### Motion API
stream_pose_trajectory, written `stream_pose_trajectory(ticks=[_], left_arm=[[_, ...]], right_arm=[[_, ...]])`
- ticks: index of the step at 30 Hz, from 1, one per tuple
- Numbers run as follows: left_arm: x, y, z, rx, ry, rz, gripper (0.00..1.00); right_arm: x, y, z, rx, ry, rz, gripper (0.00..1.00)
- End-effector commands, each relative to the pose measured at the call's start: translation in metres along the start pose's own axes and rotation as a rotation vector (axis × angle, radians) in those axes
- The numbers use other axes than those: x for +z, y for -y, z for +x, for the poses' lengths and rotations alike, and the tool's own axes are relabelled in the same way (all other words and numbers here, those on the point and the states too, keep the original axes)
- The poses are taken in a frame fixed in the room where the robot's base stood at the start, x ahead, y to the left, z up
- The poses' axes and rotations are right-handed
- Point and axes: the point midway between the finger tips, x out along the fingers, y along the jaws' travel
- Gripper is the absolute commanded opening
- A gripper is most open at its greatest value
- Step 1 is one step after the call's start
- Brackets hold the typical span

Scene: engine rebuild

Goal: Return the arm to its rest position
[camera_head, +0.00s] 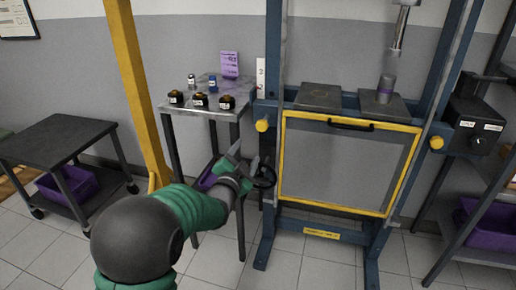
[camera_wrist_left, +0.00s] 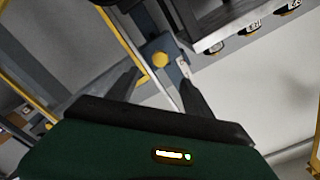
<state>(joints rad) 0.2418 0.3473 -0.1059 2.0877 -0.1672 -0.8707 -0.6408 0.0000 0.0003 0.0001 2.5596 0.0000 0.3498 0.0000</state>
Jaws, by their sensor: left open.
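My left arm comes in from the bottom left in the head view. Its gripper (camera_head: 245,158) is open, with nothing seen between the fingers. It is in front of the small metal table (camera_head: 200,110), below its top, and left of the blue press frame (camera_head: 272,110). A dark round handwheel (camera_head: 264,174) shows right beside the fingers; I cannot tell whether they touch. In the left wrist view the fingers (camera_wrist_left: 160,78) are spread, with the press's yellow knob (camera_wrist_left: 160,60) seen between them. My right gripper is not in view.
Several small dark parts (camera_head: 199,100) and a purple card (camera_head: 229,65) are on the table. The press has a yellow-edged guard (camera_head: 345,165) and a grey cylinder (camera_head: 386,88) on its bed. A black cart (camera_head: 60,140) stands left, a purple bin (camera_head: 492,225) right.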

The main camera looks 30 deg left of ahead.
Motion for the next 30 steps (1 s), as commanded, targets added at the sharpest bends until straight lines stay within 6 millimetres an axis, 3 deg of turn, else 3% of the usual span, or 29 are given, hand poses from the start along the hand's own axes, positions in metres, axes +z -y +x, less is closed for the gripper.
stream_pose_trajectory(ticks=[5, 8, 11, 12, 15, 21, 26, 27, 30], left_arm=[[0.002, -0.006, -0.003, 0.018, 0.016, -0.016, 0.59], [0.012, -0.041, -0.019, 0.119, 0.115, -0.100, 0.59], [0.032, -0.101, -0.062, 0.286, 0.311, -0.240, 0.59], [0.040, -0.125, -0.085, 0.352, 0.402, -0.295, 0.59], [0.058, -0.172, -0.144, 0.478, 0.613, -0.395, 0.59], [0.080, -0.223, -0.250, 0.625, 0.950, -0.492, 0.59], [0.090, -0.241, -0.329, 0.690, 1.188, -0.518, 0.59], [0.069, -0.219, -0.325, 0.685, 1.182, -0.521, 0.59], [0.046, -0.196, -0.324, 0.685, 1.179, -0.521, 0.59]], right_arm=[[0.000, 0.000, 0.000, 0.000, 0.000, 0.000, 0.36], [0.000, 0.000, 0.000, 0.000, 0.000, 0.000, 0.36], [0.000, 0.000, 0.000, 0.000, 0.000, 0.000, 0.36], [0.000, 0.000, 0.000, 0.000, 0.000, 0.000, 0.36], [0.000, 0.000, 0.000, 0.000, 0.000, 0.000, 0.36], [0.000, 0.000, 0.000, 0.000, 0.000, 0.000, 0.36], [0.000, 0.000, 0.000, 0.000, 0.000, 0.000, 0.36], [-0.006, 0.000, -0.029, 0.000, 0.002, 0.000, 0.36], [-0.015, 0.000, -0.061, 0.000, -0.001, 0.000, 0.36]])
